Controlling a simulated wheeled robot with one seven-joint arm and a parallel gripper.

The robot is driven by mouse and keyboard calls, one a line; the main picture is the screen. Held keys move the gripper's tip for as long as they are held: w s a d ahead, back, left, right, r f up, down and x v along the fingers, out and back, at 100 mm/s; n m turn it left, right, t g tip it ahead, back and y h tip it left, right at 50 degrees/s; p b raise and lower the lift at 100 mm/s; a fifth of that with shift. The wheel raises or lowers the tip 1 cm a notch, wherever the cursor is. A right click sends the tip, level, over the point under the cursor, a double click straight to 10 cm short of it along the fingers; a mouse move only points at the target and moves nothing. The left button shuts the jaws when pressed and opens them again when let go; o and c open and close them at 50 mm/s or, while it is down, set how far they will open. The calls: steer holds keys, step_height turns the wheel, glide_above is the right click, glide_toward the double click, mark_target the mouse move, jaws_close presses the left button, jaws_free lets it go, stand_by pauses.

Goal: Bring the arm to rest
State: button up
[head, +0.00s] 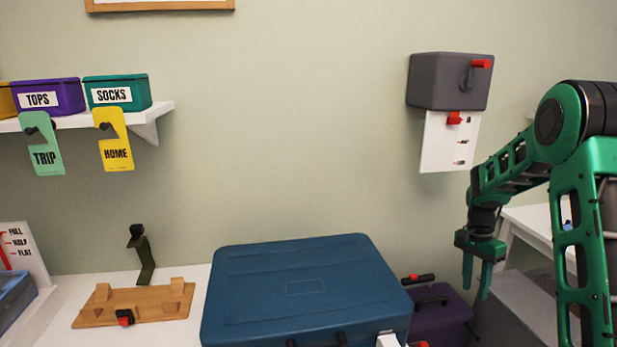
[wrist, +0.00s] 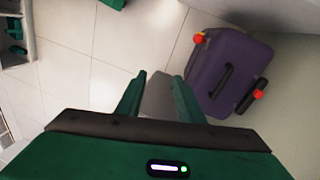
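My gripper (head: 478,278) hangs at the right in the head view, fingers pointing down, beside a purple case. In the wrist view my gripper (wrist: 160,85) has its two green fingers apart with nothing held between them. A grey surface shows behind the gap. My green arm reaches in from the right edge and bends down to the gripper.
A closed blue suitcase (head: 300,285) lies on the white surface. The purple case (head: 440,312) stands right of it and also shows in the wrist view (wrist: 222,65). A wooden stand (head: 140,303) is left. A grey box (head: 450,85) hangs on the wall.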

steer(key=s+r+n, duration=0.2)
steer(key=s+r, duration=0.5)
steer(key=s, duration=0.2)
steer(key=s+r+n, duration=0.2)
steer(key=s+r, duration=0.4)
steer(key=s, duration=0.4)
steer(key=s+a+n+t, duration=0.1)
steer(key=s+a, duration=0.1)
steer(key=s, duration=0.7)
steer(key=s+a+n+y, duration=0.1)
steer(key=s+a+n, duration=0.1)
steer(key=s, duration=0.7)
steer(key=shift+s+a+r+t, duration=0.25)
steer(key=shift+a+r+t, duration=0.15)
steer(key=shift+a, duration=0.4)
steer(key=shift+w+f, duration=0.25)
steer(key=shift+w, duration=0.4)
